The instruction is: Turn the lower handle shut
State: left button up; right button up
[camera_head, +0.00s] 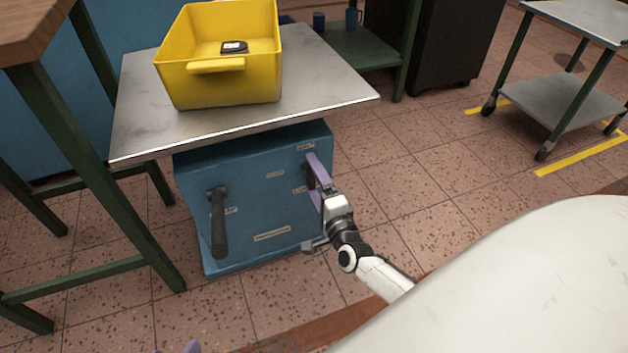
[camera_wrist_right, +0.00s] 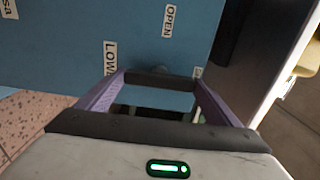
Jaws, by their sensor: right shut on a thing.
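The blue cabinet (camera_head: 262,205) stands under a grey tabletop. My right gripper (camera_head: 314,170) is at the right side of its front, with its purple fingers reaching to the panel. In the right wrist view, the fingers (camera_wrist_right: 160,86) are shut on a dark bar, the lower handle (camera_wrist_right: 158,79), beside a label starting "LOW" (camera_wrist_right: 110,58) and an "OPEN" label (camera_wrist_right: 169,20). The handle is mostly hidden in the head view. Another dark handle (camera_head: 218,222) hangs down on the panel's left side. Only purple tips of my left gripper (camera_head: 176,350) show at the bottom edge, apart from each other.
A yellow bin (camera_head: 215,88) holding a small dark item (camera_head: 233,47) stands on the grey tabletop (camera_head: 135,127). A green-legged table (camera_head: 85,150) is close on the left. A wheeled cart (camera_head: 570,100) stands at the far right. The tiled floor between is clear.

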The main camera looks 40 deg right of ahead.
pick_arm(q)
jog(key=shift+r, duration=0.1)
pick_arm(e)
jog(key=shift+s+f, duration=0.1)
dwell(0.3)
jog(key=o, duration=0.9)
jog(key=shift+s+a, duration=0.15)
jog(key=shift+s, duration=0.3)
pick_arm(q)
jog(key=a+f+p, duration=0.1)
jog(key=a+f+g+y+p, duration=0.1)
jog(key=p, duration=0.1)
jog(key=shift+s+f, duration=0.35)
jog(key=shift+f, duration=0.05)
pick_arm(e)
jog(key=v, duration=0.9)
jog(key=shift+s, duration=0.2)
pick_arm(q)
jog(key=shift+d+r, duration=0.1)
jog(key=shift+r, duration=0.05)
